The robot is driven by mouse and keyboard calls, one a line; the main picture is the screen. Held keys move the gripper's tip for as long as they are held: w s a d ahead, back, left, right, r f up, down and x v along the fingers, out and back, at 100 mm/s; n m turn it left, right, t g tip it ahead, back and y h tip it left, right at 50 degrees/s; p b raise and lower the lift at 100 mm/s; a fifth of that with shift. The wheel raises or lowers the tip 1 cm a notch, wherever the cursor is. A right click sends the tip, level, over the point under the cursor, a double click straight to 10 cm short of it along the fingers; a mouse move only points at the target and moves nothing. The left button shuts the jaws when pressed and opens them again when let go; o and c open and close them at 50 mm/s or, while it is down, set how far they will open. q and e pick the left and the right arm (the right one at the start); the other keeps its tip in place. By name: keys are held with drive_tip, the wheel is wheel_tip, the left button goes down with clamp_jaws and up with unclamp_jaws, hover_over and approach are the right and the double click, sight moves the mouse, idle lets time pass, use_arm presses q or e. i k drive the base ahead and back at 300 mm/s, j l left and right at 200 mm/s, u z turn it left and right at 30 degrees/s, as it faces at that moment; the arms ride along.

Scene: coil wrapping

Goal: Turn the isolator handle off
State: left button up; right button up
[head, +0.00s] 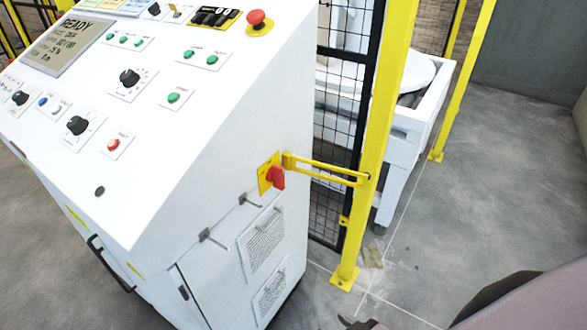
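The isolator handle (277,178) is a small red knob on a yellow plate (265,172). It sits on the side face of the white control console, near the middle of the view. The red grip looks roughly upright, tilted slightly. Part of my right arm shows at the bottom right corner, dark and grey. A small dark tip (356,323) at the bottom edge may belong to my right gripper, well below and right of the handle and apart from it; its fingers are mostly cut off. My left gripper is not in view.
The white console (170,190) carries buttons, knobs, a READY display and a red emergency button (257,19). A yellow bracket (325,171) spans beside the handle to a yellow post (376,150) and black mesh fence. Grey floor at right is open.

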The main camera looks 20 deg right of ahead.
sight(276, 174)
drive_tip(key=i+l, duration=0.1)
drive_tip(key=l, duration=0.4)
drive_tip(key=i+l, duration=0.1)
drive_tip(key=l, duration=0.45)
drive_tip(key=i+l+u, duration=0.1)
drive_tip(key=l, duration=0.4)
